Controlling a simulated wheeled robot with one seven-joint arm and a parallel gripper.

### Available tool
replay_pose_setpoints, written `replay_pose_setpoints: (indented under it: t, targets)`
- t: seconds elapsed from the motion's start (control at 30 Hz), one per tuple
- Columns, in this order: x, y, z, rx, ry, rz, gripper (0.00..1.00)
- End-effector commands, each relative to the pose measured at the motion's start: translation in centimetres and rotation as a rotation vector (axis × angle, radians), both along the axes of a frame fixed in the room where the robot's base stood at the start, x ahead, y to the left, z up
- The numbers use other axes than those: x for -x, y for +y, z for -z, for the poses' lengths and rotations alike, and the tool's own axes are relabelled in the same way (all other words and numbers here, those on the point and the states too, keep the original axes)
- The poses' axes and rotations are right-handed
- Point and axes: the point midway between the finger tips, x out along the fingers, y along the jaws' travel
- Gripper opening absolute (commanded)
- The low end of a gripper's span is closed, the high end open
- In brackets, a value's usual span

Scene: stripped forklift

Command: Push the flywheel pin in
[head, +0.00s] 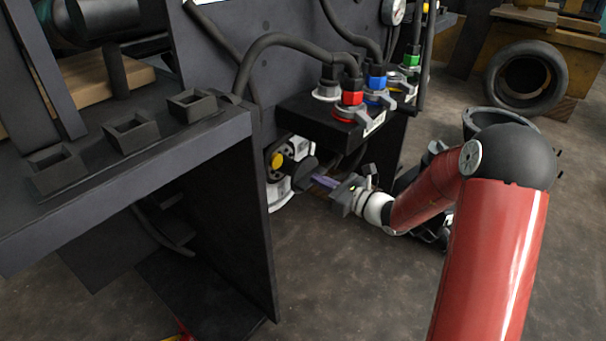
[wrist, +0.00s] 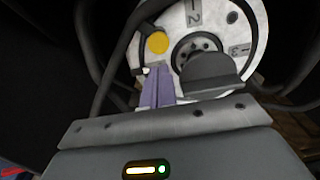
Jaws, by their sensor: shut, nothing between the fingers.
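The flywheel is a pale disc with dark number marks, in the wrist view (wrist: 213,18) and partly visible in the head view (head: 302,150). A yellow round piece, possibly the flywheel pin's head, is on its left side in the wrist view (wrist: 157,43) and in the head view (head: 277,160). My gripper (wrist: 157,72) is shut and empty, its purple fingers together, with tips appearing just below the yellow piece. In the head view my gripper (head: 318,180) points left at the flywheel. I cannot tell whether it touches anything.
A dark rounded part (wrist: 212,72) stands in front of the hub, right of my fingers. A black block with hose couplings (head: 325,115) overhangs from above. A dark bench (head: 200,150) is on the left. Open floor (head: 360,285) lies below.

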Motion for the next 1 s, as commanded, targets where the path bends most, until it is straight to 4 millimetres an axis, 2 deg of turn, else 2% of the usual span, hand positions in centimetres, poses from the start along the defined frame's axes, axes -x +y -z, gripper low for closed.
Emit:
replay_pose_setpoints:
  t: [0.1, 0.23, 0.77, 0.87, 0.97, 1.0]
  targets:
    - [1.0, -1.4, 0.0, 0.001, 0.001, 0.002, 0.00]
    - [1.5, -2.1, 0.0, 0.000, 0.000, 0.001, 0.00]
    - [1.7, -2.1, -0.1, 0.005, -0.003, -0.005, 0.00]
    - [2.8, -1.2, -1.0, 0.054, -0.032, -0.053, 0.00]
    - [5.5, 0.5, -2.6, 0.182, -0.104, -0.168, 0.00]
    - [7.1, 1.3, -3.4, 0.253, -0.145, -0.231, 0.00]
